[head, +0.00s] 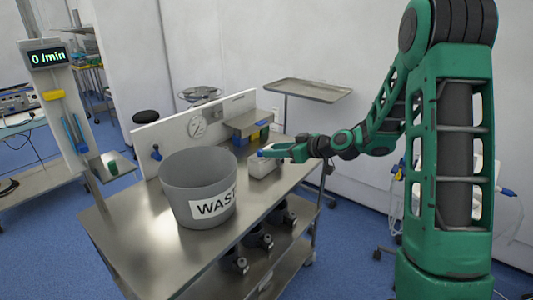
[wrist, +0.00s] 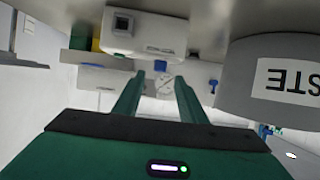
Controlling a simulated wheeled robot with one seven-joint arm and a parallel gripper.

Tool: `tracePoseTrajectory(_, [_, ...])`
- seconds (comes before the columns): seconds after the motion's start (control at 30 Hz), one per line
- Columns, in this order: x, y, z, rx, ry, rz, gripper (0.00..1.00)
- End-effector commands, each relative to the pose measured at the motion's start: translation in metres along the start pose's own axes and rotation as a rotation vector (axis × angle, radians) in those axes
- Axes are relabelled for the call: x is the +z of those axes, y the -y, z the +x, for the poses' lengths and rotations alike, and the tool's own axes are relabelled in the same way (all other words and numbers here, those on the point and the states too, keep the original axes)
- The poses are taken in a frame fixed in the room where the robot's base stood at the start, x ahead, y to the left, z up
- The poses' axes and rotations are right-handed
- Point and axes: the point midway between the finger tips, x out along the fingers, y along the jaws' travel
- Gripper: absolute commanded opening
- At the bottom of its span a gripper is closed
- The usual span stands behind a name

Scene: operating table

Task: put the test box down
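The test box appears to be the white box (head: 261,168) standing upright on the steel table, right of the grey waste bin. In the wrist view, which is upside down, the white box (wrist: 125,40) has a dark square on its front and a small blue part (wrist: 160,66) on its top side. My gripper (head: 268,152) is at the top of the box. In the wrist view the two green fingers (wrist: 161,78) are apart, with a gap between their tips. The blue part shows in line with that gap; I cannot tell whether either finger touches it.
The grey waste bin (head: 198,187) stands close by on the steel table (head: 130,232). The front right of the tabletop is narrow; the front left is clear.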

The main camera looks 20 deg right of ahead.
Motion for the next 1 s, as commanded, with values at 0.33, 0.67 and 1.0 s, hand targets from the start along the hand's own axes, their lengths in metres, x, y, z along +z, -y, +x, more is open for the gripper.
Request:
tracePoseTrajectory(0.33, [0.0,-0.001,-0.06,0.002,0.0,0.001,0.38])
tracePoseTrajectory(0.67, [0.0,0.001,-0.071,-0.001,0.001,0.0,0.38])
tracePoseTrajectory(1.0, [0.042,0.033,-0.117,0.018,0.309,0.092,0.38])
